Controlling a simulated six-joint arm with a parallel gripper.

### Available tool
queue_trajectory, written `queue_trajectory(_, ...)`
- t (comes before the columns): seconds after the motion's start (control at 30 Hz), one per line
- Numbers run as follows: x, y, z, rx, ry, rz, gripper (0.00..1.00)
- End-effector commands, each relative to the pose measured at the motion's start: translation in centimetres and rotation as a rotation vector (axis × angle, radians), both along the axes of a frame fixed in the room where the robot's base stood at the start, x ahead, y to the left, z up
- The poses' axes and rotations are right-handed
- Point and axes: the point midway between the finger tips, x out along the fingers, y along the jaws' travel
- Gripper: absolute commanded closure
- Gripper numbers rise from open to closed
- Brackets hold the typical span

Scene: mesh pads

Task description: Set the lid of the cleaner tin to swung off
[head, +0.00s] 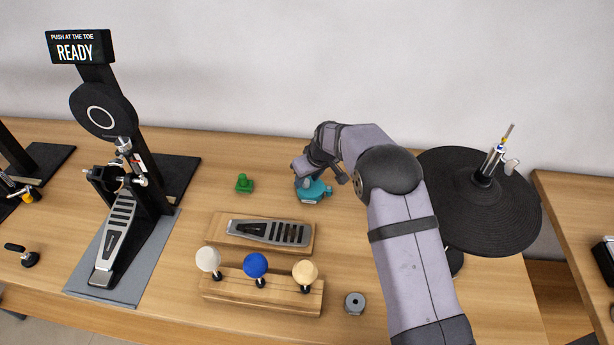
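A small teal object (314,193), which looks like the cleaner tin, stands on the wooden table near its back edge. My gripper (325,178) is right over it, and the wrist hides its upper part. I cannot tell whether the gripper touches it, how far apart the fingers are, or how the lid lies.
In front are a metal footboard (268,232) on wood and a wooden rack (240,291) with three beaters. A grey round piece (355,303) lies at front. A kick pedal (120,225) stands left, a black cymbal pad (510,220) right.

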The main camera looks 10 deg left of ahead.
Motion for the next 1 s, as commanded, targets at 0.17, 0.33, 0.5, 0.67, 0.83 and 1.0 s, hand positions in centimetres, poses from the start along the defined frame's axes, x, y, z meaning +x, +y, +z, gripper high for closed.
queue_trajectory(0.17,0.22,0.2,-0.6,0.001,-0.001,0.0,0.63)
queue_trajectory(0.33,0.25,0.23,-0.74,0.001,-0.002,0.001,0.63)
queue_trajectory(0.5,0.24,0.2,-0.74,0.0,-0.001,0.001,0.75)
queue_trajectory(0.67,0.24,0.19,-0.73,0.001,-0.001,0.0,1.0)
queue_trajectory(0.83,0.21,0.18,-0.76,0.0,-0.001,0.003,1.0)
queue_trajectory(1.0,0.03,0.12,-0.94,0.0,0.0,0.032,1.0)
